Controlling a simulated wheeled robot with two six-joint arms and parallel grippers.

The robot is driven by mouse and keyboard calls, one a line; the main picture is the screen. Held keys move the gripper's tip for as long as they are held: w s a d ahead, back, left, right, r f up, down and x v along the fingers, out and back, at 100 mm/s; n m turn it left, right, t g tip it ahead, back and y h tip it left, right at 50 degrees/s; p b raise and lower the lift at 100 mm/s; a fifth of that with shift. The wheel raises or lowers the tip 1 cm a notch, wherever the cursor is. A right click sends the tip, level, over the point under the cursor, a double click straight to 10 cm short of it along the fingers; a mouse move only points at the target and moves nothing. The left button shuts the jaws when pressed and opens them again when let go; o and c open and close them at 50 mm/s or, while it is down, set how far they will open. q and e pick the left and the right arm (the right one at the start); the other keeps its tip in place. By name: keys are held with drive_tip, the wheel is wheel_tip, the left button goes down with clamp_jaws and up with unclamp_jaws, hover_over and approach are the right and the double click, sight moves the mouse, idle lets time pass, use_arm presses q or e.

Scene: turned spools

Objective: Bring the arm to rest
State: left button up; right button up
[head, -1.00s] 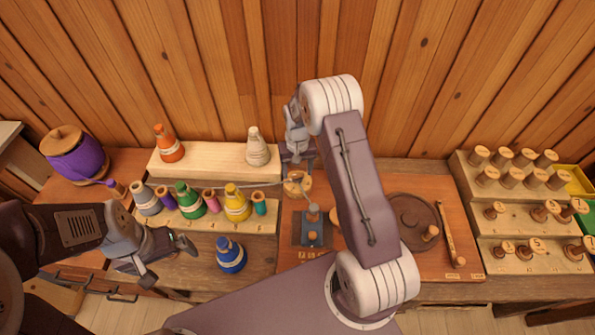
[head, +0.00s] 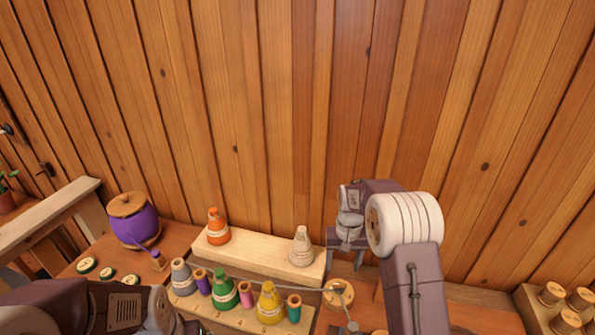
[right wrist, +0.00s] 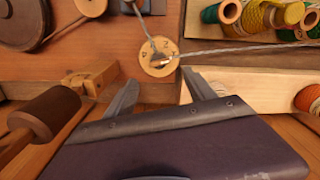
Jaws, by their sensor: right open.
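My right arm reaches in from the lower right of the head view. Its gripper (head: 346,262) points down over the back of the bench, just right of the pale shelf. In the right wrist view the two fingers (right wrist: 160,80) stand apart with nothing between them. A round wooden disc with numbers (right wrist: 158,57) lies beyond the fingertips; it also shows in the head view (head: 338,292). My left arm lies at the lower left of the head view. Its gripper is mostly cut off by the bottom edge.
The pale shelf (head: 258,260) holds an orange cone (head: 218,227) and a white cone (head: 302,247). Several coloured spools stand in a row in front. A purple pot (head: 134,222) is at left. A rack with wooden pegs (head: 553,293) is at right. A plank wall is behind.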

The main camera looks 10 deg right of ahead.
wheel_tip(320, 180, up, 5)
drive_tip(key=a, duration=0.2)
drive_tip(key=s+a+r+n+t, duration=0.1)
drive_tip(key=s+a+n, duration=0.15)
drive_tip(key=s, duration=0.95)
drive_tip(key=s+f, duration=0.4)
drive_tip(key=s, duration=0.3)
drive_tip(key=shift+s+a, duration=0.25)
drive_tip(key=shift+s, duration=0.1)
